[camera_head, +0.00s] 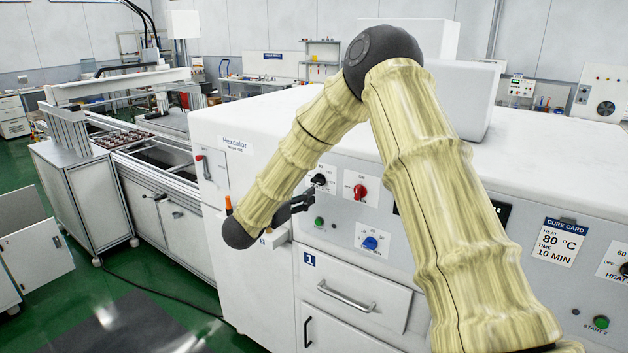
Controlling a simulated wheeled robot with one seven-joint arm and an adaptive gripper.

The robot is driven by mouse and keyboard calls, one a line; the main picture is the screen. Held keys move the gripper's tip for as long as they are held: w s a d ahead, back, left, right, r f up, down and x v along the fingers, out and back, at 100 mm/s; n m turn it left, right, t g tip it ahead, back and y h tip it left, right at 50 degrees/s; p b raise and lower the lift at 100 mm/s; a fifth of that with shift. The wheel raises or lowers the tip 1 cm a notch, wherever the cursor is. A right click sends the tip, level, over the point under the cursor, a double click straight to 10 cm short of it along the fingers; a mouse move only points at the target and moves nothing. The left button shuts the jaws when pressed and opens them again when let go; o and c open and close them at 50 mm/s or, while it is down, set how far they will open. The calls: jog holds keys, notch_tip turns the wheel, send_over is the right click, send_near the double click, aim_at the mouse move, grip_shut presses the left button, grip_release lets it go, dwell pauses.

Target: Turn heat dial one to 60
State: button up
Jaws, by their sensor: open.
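A black dial (319,180) sits on a small white label plate on the front of the white machine, above the drawer marked 1. It matches the black dial (624,269) at the right edge, whose plate reads HEAT, OFF and 60. The left dial's lettering is too small to read, so its setting cannot be told. My gripper (309,198) is open, with dark fingers pointing right, just below and left of the left black dial. Whether a fingertip touches the dial cannot be told. My arm partly hides the panel.
A red dial (360,192), a blue dial (370,243) and a green button (319,222) are close to my gripper. A drawer handle (346,297) sticks out below. A cure card (561,242) reads HEAT 80 °C, TIME 10 MIN. A conveyor (150,160) stands left.

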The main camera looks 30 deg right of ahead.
aim_at(316, 183)
jog(key=p+x, duration=0.4)
jog(key=x, duration=0.3)
jog(key=shift+d+r, duration=0.15)
jog(key=shift+d, duration=0.05)
jog(key=shift+w+d, duration=0.3)
jog(key=shift+d, duration=0.25)
jog(key=c, duration=1)
